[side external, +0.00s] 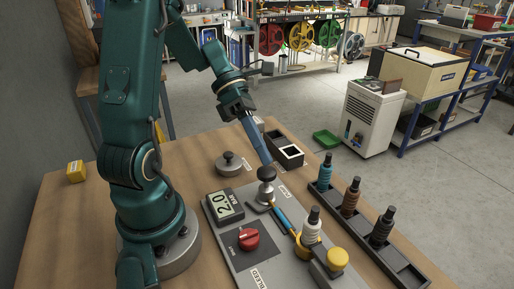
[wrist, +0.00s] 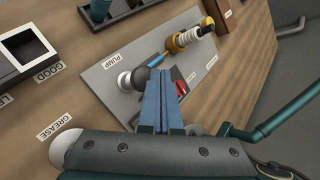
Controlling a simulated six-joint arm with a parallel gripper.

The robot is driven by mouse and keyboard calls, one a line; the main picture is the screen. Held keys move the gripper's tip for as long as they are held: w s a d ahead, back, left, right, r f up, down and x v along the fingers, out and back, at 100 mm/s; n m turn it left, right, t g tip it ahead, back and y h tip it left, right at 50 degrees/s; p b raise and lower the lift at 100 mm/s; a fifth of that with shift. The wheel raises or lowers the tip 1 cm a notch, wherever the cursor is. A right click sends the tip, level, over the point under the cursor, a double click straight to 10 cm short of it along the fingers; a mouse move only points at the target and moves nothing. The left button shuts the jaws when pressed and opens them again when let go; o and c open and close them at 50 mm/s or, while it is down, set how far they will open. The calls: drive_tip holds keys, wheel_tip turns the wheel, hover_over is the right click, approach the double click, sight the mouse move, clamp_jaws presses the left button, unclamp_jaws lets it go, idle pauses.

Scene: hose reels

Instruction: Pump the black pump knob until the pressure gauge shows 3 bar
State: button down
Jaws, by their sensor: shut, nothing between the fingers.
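The black pump knob (side external: 266,173) stands upright on its metal stem on the grey panel (side external: 222,226). It shows in the wrist view (wrist: 140,78) beside my fingertips, partly hidden by them. My gripper (side external: 268,162) is shut and empty, its blue fingers pointing down with the tips at or just above the knob's top. I cannot tell if they touch. The shut fingers also show in the wrist view (wrist: 161,72). The pressure gauge (side external: 224,205) is a digital box on the panel, left of the knob, and reads 2.0 BAR.
A red dial (side external: 248,239) sits in front of the gauge. A blue-and-yellow fitting (side external: 294,230) and a yellow knob (side external: 337,259) lie to the right. A grey weight-like disc (side external: 229,164) stands behind the panel.

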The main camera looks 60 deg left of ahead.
sight(262, 167)
drive_tip(key=shift+r, duration=2.5)
idle(1.4)
wheel_tip(262, 167, up, 4)
drive_tip(key=shift+f, duration=0.1)
drive_tip(key=shift+f, duration=4.45)
drive_tip(key=shift+f, duration=0.2)
drive_tip(key=shift+f, duration=0.2)
